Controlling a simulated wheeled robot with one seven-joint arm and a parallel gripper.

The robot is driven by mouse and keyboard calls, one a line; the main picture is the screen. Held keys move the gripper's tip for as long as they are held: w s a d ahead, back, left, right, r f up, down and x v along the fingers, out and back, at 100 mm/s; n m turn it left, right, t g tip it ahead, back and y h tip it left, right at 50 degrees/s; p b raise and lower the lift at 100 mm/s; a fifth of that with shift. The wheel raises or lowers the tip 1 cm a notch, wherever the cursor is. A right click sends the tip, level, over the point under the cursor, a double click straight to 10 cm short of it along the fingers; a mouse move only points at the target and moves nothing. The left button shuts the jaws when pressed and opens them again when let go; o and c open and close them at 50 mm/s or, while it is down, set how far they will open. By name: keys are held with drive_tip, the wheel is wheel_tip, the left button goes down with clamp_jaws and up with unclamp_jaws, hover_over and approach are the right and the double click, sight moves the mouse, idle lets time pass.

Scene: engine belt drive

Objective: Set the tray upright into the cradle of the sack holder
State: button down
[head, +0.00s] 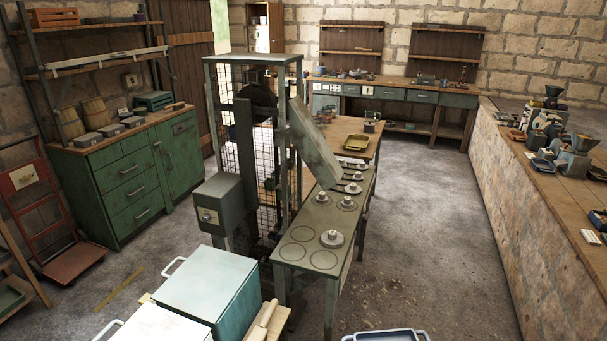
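A pale blue-grey tray with a raised rim (388,334) shows at the bottom edge, right of centre, and is cut off by the frame. A smaller yellowish tray (356,143) lies flat on the wooden bench behind the green machine table. I cannot tell which tray the task names. No sack holder or cradle can be made out with certainty. My gripper is not in view.
A caged green machine (252,140) and its narrow table (300,262) stand in the middle. Handled boxes, one teal (205,285), stand at the front left. A red hand truck (40,195) is far left. Open floor (430,230) lies before the stone-walled counter (545,210).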

idle(0.8)
wheel_tip(320, 180, up, 17)
drive_tip(key=p, duration=1.7)
